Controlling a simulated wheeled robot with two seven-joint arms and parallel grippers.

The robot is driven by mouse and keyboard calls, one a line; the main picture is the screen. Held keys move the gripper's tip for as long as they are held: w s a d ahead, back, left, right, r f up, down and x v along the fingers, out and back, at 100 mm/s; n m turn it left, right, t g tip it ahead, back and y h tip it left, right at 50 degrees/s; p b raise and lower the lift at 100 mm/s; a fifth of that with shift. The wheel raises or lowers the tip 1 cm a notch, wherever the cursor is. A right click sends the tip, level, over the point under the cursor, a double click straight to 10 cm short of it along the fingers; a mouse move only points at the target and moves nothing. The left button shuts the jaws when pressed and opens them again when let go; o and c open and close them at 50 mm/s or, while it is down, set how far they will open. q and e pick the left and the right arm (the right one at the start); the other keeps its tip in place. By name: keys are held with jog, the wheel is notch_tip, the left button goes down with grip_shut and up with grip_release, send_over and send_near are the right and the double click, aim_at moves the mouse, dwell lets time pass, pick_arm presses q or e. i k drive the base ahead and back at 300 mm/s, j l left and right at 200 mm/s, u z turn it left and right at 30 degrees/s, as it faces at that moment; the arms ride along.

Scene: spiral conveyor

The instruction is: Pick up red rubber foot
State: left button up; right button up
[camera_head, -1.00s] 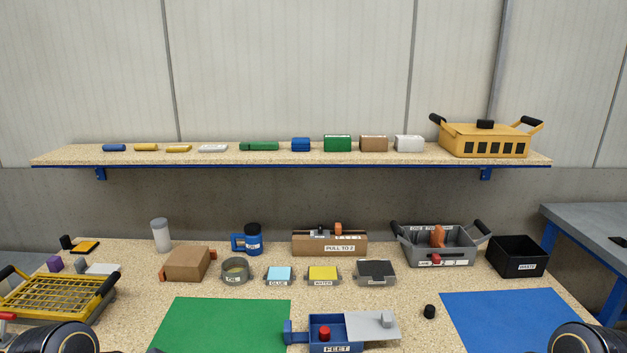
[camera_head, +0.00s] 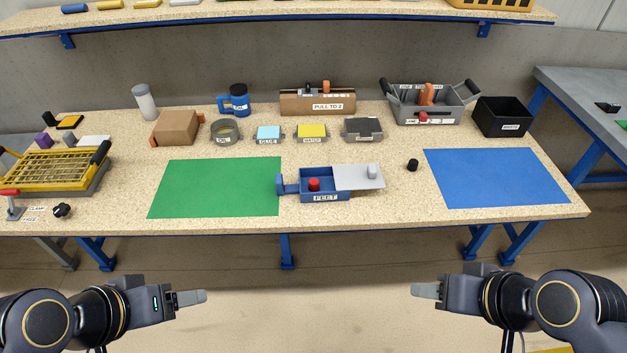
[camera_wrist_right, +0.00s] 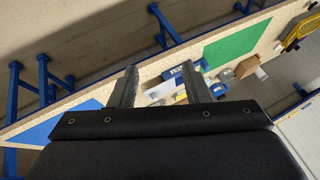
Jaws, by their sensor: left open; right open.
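The red rubber foot (camera_head: 314,184) sits in the open left part of the blue box labelled FEET (camera_head: 325,198), near the middle of the table. A grey sliding lid (camera_head: 358,178) with a knob covers the box's right part. My left gripper (camera_head: 204,296) is open and empty, in front of the table's front edge at lower left. My right gripper (camera_head: 413,290) is open and empty, in front of the edge at lower right. In the right wrist view its two fingers (camera_wrist_right: 165,88) stand apart with nothing between them; the FEET box shows small beyond them.
A green mat (camera_head: 217,188) lies left of the box and a blue mat (camera_head: 497,178) right of it. A small black foot (camera_head: 413,165) stands between box and blue mat. Labelled containers and a cardboard holder (camera_head: 317,102) line the back. A yellow basket (camera_head: 50,172) is far left.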

aim_at(314, 185)
jog(key=i+j, duration=0.2)
jog(key=j, duration=0.15)
jog(key=i+j+z, duration=0.1)
jog(key=i+j, duration=0.35)
jog(key=j, duration=0.3)
jog(key=i+j, duration=0.2)
jog(key=j, duration=0.15)
jog(key=z, duration=0.05)
